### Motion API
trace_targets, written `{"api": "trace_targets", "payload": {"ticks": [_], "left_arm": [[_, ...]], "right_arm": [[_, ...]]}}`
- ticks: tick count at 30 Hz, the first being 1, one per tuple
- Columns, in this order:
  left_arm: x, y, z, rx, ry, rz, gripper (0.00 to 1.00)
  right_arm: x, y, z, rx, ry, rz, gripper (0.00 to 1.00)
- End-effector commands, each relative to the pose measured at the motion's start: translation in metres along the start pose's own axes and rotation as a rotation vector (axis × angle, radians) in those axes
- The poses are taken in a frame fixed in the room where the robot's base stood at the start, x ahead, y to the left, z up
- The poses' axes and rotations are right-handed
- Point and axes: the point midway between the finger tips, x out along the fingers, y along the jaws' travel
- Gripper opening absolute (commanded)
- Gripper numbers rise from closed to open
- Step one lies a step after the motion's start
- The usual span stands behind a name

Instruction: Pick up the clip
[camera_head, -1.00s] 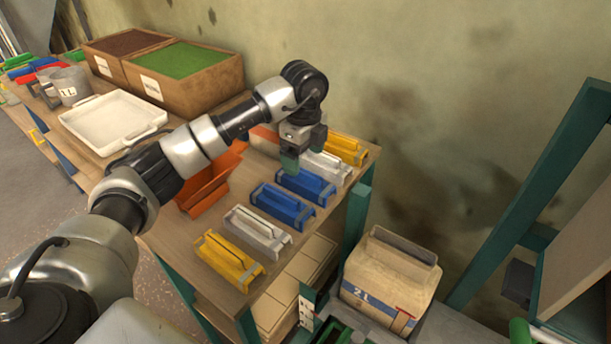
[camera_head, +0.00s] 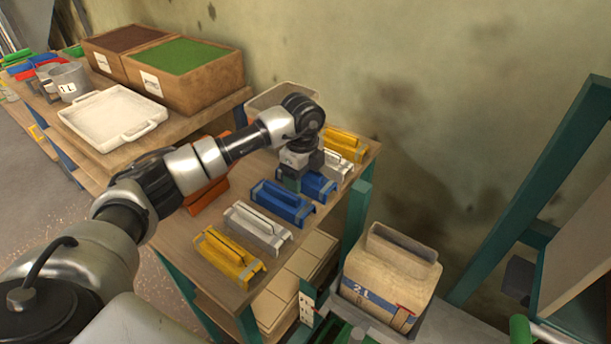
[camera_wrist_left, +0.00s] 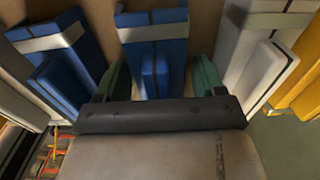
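Several clips with raised handles stand in a row on the wooden table: yellow (camera_head: 230,257), white (camera_head: 257,228), blue (camera_head: 283,203), a second blue (camera_head: 319,187), white (camera_head: 336,165) and yellow (camera_head: 347,144). My left gripper (camera_head: 291,181) is low at the second blue clip and hides part of it. In the left wrist view the green fingers (camera_wrist_left: 160,78) are apart, one on each side of this blue clip (camera_wrist_left: 154,48). I cannot tell whether they touch it. The neighbouring blue clip (camera_wrist_left: 62,55) and white clip (camera_wrist_left: 262,50) lie just outside the fingers. My right gripper is not in view.
A white tray (camera_head: 112,128), a box with green contents (camera_head: 185,84) and a grey cup (camera_head: 68,82) stand at the left. An orange bin (camera_head: 206,197) is partly behind my left arm. A 2L container (camera_head: 387,276) stands right of the table. The wall is close behind.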

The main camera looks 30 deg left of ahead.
Motion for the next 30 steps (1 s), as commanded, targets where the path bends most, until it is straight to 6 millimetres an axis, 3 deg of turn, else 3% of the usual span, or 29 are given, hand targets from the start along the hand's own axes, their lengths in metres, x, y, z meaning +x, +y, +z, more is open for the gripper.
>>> {"api": "trace_targets", "payload": {"ticks": [1, 7, 17, 26, 30], "left_arm": [[0.000, 0.000, 0.000, 0.000, 0.000, 0.000, 0.61], [-0.001, 0.000, 0.000, 0.001, 0.000, -0.001, 0.32], [-0.005, 0.000, 0.000, 0.001, 0.001, -0.002, 0.32], [-0.045, -0.001, -0.001, 0.002, 0.000, -0.004, 0.32], [-0.061, -0.010, -0.032, 0.006, 0.002, -0.003, 0.32]], "right_arm": [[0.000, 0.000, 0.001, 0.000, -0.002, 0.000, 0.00], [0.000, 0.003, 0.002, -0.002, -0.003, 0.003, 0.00], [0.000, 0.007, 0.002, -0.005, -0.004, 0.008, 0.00], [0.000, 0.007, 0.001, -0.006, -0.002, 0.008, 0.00], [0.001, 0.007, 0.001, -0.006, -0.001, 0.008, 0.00]]}}
